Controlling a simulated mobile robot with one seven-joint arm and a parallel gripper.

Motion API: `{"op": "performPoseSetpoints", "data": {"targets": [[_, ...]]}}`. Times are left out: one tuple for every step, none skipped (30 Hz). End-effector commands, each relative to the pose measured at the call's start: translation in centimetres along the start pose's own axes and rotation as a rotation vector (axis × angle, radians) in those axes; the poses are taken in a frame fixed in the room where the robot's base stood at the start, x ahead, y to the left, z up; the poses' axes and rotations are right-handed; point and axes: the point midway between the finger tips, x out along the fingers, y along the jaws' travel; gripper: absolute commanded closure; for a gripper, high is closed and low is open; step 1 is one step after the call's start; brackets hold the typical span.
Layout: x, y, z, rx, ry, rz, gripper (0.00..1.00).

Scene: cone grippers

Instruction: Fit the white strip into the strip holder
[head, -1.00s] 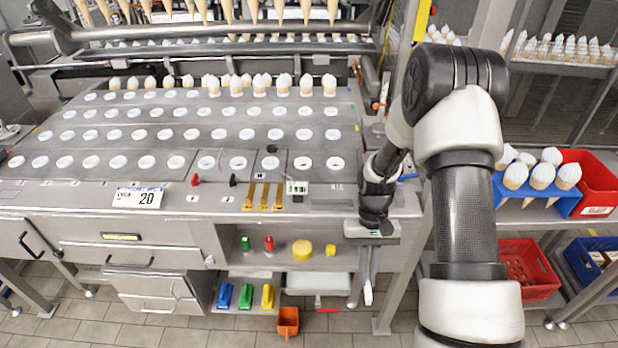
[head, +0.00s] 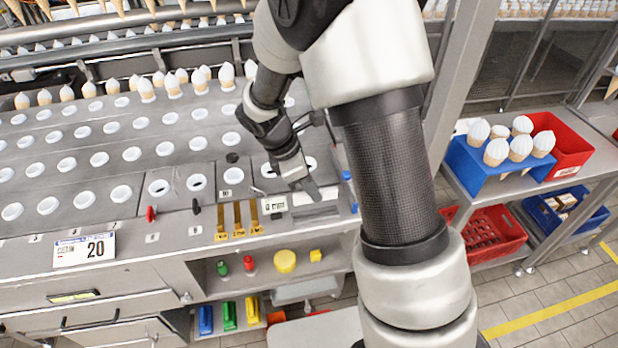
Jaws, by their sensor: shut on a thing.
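My gripper (head: 309,189) is over the right end of the worktop, partly seen from behind my arm. It is shut on the white strip (head: 322,196), a pale narrow piece at its fingertips. The strip lies roughly level, low over the worktop. Just below it in the picture is a darker grey flat area (head: 322,212), which looks like the strip holder. I cannot tell whether the strip touches the holder or hangs above it. The fingertips are small and partly hidden.
A small white display block (head: 275,204) and several brass pieces (head: 238,218) are left of my gripper. A blue cone rack (head: 476,165) and red bin (head: 556,140) are on the right shelf.

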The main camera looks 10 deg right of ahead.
Motion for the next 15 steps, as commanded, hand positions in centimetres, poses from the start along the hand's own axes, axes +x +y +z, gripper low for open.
{"op": "performPoseSetpoints", "data": {"targets": [[-0.05,-0.01,-0.02,-0.008,0.0,0.002,1.0],[-0.04,0.0,-0.02,-0.009,0.0,0.002,1.0],[-0.03,0.0,-0.02,-0.008,0.0,0.002,1.0],[-0.02,0.0,-0.03,-0.007,0.0,0.002,1.0],[-0.02,0.0,-0.03,-0.007,0.0,0.002,1.0],[-0.02,0.0,-0.03,-0.006,0.0,0.002,1.0],[-0.02,0.0,-0.03,-0.006,0.0,0.001,1.0],[-0.02,0.0,-0.03,-0.006,0.0,0.001,1.0],[-0.03,0.0,-0.02,-0.005,0.0,0.001,1.0],[-0.05,0.0,-0.01,-0.005,0.0,0.001,1.0],[-0.08,0.0,0.0,-0.005,-0.001,0.001,1.0],[-0.12,0.0,0.02,-0.005,-0.002,0.001,1.0],[-0.17,0.0,0.04,-0.005,-0.004,0.001,1.0],[0.1,0.0,-0.05,-0.004,-0.004,0.001,1.0],[0.28,0.0,-0.13,-0.004,-0.004,0.001,1.0]]}}
